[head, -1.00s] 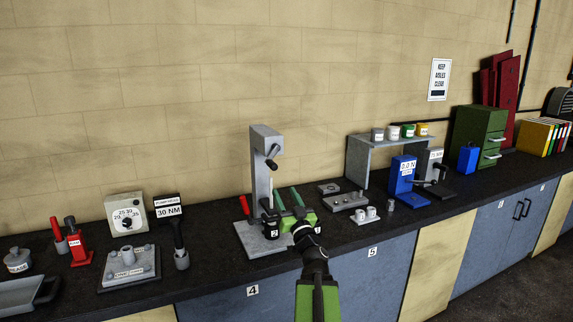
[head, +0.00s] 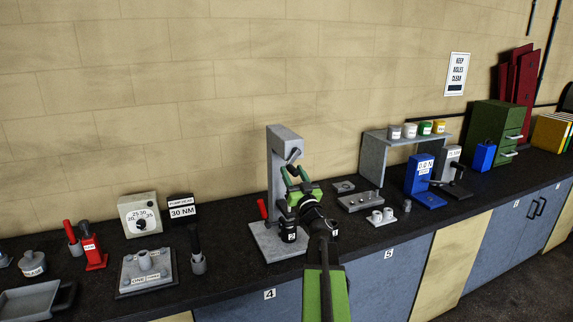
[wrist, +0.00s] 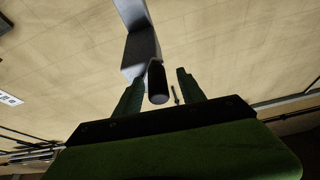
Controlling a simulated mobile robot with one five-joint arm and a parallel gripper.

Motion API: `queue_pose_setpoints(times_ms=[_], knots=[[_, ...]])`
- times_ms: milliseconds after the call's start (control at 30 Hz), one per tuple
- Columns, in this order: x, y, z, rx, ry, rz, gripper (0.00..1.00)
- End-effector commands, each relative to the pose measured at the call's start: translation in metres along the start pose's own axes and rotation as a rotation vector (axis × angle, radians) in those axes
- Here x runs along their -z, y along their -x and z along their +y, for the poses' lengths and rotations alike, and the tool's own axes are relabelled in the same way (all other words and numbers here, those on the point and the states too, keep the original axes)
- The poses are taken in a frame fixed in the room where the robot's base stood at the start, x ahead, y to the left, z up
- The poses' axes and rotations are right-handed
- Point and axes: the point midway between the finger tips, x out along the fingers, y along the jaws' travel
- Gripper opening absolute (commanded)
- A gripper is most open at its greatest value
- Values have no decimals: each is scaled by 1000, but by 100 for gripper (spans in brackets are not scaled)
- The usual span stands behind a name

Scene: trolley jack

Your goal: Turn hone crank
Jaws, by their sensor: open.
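The hone stand is a grey upright column (head: 279,158) on a grey base plate (head: 262,236). At its top is a crank with a dark handle (head: 294,155), partly crowded by my gripper. My green gripper (head: 296,174) is open, with its fingers pointing up just below the crank in the head view. In the wrist view the black crank handle (wrist: 157,86) shows between the two open fingers of my gripper (wrist: 159,88). Neither finger visibly touches it. The grey head of the stand (wrist: 141,52) is behind the handle.
A red-handled lever (head: 263,209) and a black cylinder marked 2 (head: 288,230) are on the stand's base. A dial box (head: 140,214) is at the left.

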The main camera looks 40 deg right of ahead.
Motion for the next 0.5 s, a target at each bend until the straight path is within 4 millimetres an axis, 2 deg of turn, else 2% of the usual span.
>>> queue_pose_setpoints(times_ms=[367, 500], knots=[[3, -4, 9, -8, 3, 1, 47], [3, -4, 10, -9, 3, 1, 31]])
